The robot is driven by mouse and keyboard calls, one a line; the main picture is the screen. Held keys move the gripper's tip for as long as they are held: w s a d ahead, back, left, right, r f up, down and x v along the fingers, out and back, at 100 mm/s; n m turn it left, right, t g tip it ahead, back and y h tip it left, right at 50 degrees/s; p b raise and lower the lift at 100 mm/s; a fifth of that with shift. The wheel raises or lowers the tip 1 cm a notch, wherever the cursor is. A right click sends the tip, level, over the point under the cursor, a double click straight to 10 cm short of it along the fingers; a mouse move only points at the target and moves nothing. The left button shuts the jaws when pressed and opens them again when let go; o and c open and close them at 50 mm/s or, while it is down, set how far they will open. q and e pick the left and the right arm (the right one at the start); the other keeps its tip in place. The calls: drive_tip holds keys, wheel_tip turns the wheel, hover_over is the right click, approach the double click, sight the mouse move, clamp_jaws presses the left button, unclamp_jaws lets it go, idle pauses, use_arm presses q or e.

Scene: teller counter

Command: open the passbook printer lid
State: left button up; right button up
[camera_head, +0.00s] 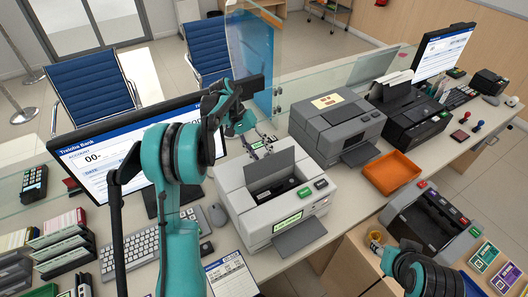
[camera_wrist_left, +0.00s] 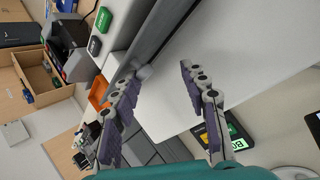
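The passbook printer (camera_head: 240,200) is the light grey machine at the middle of the counter. Its dark grey lid (camera_head: 268,168) stands raised at the back of the dark opening, so the inside shows. My left gripper (camera_head: 262,145) is just behind the lid's upper edge in the head view. In the left wrist view its two fingers (camera_wrist_left: 165,88) are spread, with nothing clearly held between them. A dark grey bar, probably the lid's edge (camera_wrist_left: 160,30), reaches close to the left-hand finger; I cannot tell whether they touch. My right arm is at the lower right; its fingers do not show.
A monitor (camera_head: 100,160) and keyboard (camera_head: 130,258) are left of the printer. Another grey machine (camera_head: 335,132) stands behind it to the right. An orange tray (camera_head: 391,172) lies right of it, with a dark-topped device (camera_head: 430,222) in front. A glass screen runs along the counter's back.

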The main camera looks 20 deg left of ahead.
use_arm(q)
drive_tip(key=shift+a, duration=0.15)
drive_tip(key=shift+d, duration=0.2)
drive_tip(key=shift+r, duration=0.1)
drive_tip(key=shift+w+a+r, duration=0.1)
drive_tip(key=shift+r, duration=0.1)
drive_tip(key=v, duration=1.1)
drive_tip(key=shift+a+r, duration=0.2)
drive_tip(key=shift+d, duration=0.1)
